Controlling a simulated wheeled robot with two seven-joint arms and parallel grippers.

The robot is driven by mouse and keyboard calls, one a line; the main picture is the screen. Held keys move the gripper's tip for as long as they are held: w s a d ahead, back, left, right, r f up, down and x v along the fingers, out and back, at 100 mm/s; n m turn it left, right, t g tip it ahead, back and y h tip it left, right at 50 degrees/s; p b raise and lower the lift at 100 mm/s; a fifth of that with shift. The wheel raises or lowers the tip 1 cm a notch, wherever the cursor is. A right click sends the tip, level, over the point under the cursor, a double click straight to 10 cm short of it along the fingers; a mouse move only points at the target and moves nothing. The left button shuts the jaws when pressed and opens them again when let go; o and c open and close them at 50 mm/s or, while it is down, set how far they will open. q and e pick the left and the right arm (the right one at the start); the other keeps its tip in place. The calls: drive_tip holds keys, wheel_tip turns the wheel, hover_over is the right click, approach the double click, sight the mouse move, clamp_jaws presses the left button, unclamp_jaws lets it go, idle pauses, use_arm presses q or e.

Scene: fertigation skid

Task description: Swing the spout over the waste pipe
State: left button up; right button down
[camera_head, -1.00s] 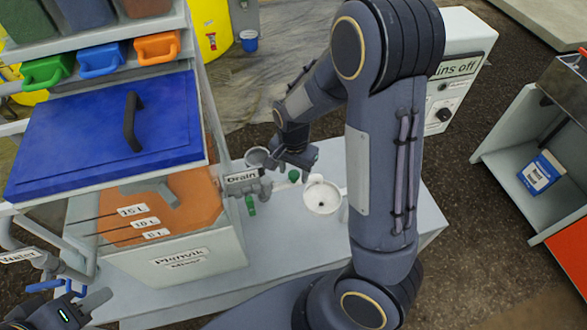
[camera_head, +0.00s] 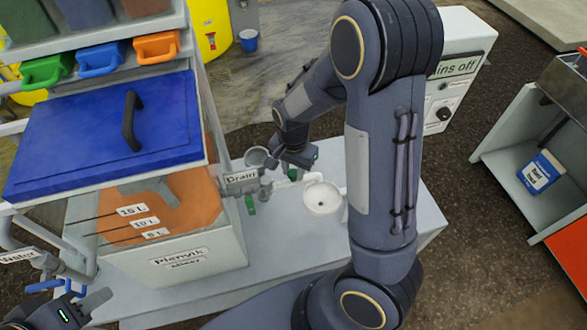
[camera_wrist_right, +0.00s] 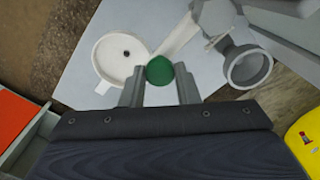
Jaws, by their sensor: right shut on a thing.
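The white spout (camera_head: 284,184) runs from the fitting labelled Drain (camera_head: 241,178) toward a white bowl (camera_head: 322,198) with a dark spot in it. A green knob (camera_wrist_right: 160,70) sits at the spout's outer end, close beside the bowl's rim. My right gripper (camera_wrist_right: 160,86) is shut on the knob, one finger on each side. A grey pipe with an open flared mouth (camera_wrist_right: 247,66) stands on the other side of the spout; it also shows in the head view (camera_head: 257,157). No label shows which one is the waste pipe. My left gripper (camera_head: 75,304) is at the lower left, partly cut off.
A tank with a blue lid (camera_head: 100,135) stands left of the spout. A second green handle (camera_head: 250,204) hangs below the Drain fitting. A blue handle (camera_head: 45,286) is beside my left gripper. A grey cabinet (camera_head: 460,65) stands behind my right arm.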

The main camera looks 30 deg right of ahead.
drive_tip(key=w+a+n+b, duration=0.3)
drive_tip(key=w+n, duration=0.6)
drive_tip(key=n, duration=0.9)
drive_tip(key=shift+a+b, duration=0.4)
drive_tip(key=shift+a, duration=1.05)
drive_tip(key=c, duration=1.1)
unclamp_jaws()
wheel_tip(320, 180, up, 8)
drive_tip(key=shift+b, duration=0.3)
